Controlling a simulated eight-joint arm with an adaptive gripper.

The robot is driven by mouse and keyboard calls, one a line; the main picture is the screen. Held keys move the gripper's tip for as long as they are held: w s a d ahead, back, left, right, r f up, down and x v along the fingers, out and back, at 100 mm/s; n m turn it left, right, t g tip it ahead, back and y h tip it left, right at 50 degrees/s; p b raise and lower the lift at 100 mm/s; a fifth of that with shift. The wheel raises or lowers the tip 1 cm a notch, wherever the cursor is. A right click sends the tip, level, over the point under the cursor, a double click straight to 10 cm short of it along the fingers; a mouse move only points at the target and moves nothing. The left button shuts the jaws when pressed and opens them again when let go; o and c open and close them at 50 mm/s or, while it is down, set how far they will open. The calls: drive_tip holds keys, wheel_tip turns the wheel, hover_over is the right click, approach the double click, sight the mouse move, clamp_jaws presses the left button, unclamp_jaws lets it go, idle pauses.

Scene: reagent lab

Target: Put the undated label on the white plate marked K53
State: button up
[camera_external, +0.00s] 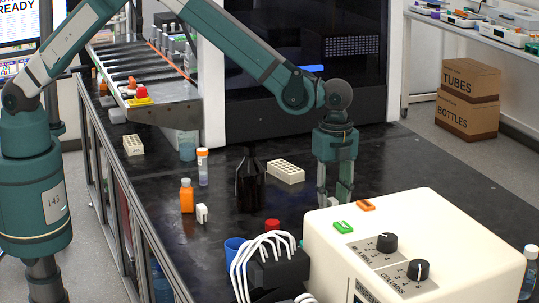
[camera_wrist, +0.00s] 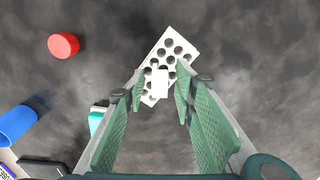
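A white plate with rows of dark round wells (camera_external: 285,171) lies flat on the black bench; it also shows in the wrist view (camera_wrist: 179,43). A small plain white square, perhaps a label (camera_wrist: 160,82), appears over its wells between my fingertips. I cannot tell whether it rests on the plate or sits above it, and I see no writing on it. My gripper (camera_external: 335,197) points down to the right of the plate in the external view. In the wrist view its green fingers (camera_wrist: 160,95) are apart, with gaps beside the square. No K53 mark is readable.
A second white well plate (camera_external: 133,145) lies far left. A cream instrument (camera_external: 450,235) fills the front right.

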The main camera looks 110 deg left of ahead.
sight(332, 200)
drive_tip(key=shift+r, duration=0.15)
wheel_tip(332, 200, up, 12)
idle(0.6)
idle(0.6)
drive_tip(key=shift+r, duration=0.1)
drive_tip(key=s+d+r+n+t, duration=0.2)
drive_tip(key=s+d+r, duration=0.4)
drive_tip(key=s+r, duration=0.6)
drive_tip(key=s+d+r+n+t, duration=0.15)
drive_tip(key=s+d+r, duration=0.35)
drive_tip(key=s+r, duration=0.65)
drive_tip(key=s+d+f+n+t, duration=0.1)
drive_tip(key=s+d, duration=0.1)
drive_tip(key=s, duration=0.8)
drive_tip(key=s+d+f+n+t, duration=0.1)
drive_tip(key=s+d+f+n, duration=0.1)
drive_tip(key=s, duration=0.9)
drive_tip(key=s+d+f+n+t, duration=0.1)
drive_tip(key=s+d+f+n, duration=0.1)
drive_tip(key=s, duration=0.8)
drive_tip(key=shift+s+d+t, duration=0.3)
drive_tip(key=shift+s+t, duration=0.05)
